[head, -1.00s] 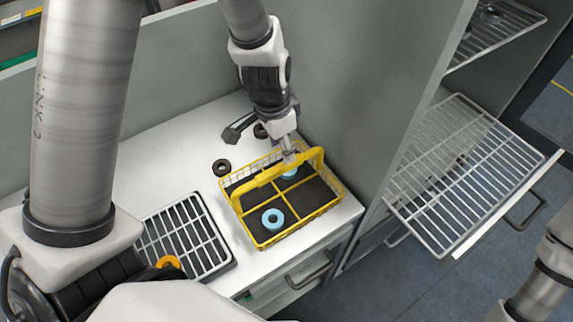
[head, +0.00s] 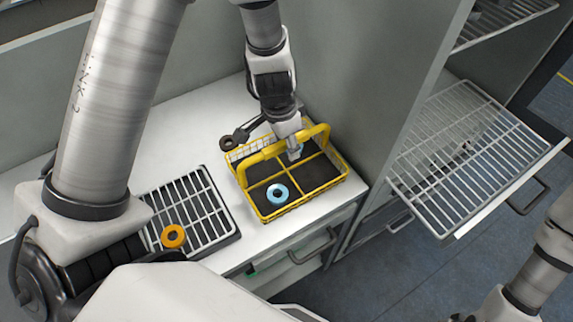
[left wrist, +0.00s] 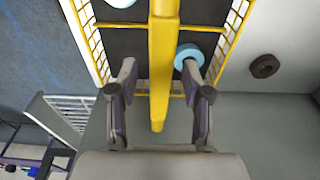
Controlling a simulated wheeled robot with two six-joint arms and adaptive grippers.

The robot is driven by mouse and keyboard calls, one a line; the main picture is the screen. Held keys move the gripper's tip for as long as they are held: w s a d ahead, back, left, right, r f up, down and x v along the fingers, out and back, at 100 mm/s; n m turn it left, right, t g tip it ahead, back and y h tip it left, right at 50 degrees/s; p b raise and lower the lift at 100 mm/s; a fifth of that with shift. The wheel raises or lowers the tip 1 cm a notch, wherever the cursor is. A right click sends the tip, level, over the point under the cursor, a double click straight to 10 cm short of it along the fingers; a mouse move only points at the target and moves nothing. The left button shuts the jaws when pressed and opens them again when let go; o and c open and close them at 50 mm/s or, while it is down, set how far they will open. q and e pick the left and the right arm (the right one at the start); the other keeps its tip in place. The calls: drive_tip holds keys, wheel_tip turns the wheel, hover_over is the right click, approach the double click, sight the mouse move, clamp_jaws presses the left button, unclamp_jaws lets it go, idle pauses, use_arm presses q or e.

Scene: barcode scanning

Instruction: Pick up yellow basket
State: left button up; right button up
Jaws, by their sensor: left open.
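The yellow basket (head: 262,216) stands on the white counter, with its yellow handle (head: 258,158) upright across the middle. It holds two light-blue rings (head: 277,193) on a dark, divided floor; one is partly hidden by my left gripper. My left gripper (head: 295,153) points down at the handle, its jaws low over the basket. In the left wrist view the fingers (left wrist: 158,78) are open, one on each side of the handle bar (left wrist: 163,55), with gaps visible. One blue ring (left wrist: 188,56) shows beside the right finger. My right gripper is not in view.
A grey rack tray (head: 190,208) with an orange ring (head: 173,236) lies left of the basket. A dark ring (head: 227,142) lies behind the basket. A tall grey panel (head: 385,90) stands close on the right, with a wire shelf (head: 470,160) beyond it.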

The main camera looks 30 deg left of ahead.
use_arm(q)
drive_tip(key=shift+w+f, duration=0.1)
drive_tip(key=shift+s, duration=0.25)
drive_tip(key=shift+w, duration=0.1)
clamp_jaws()
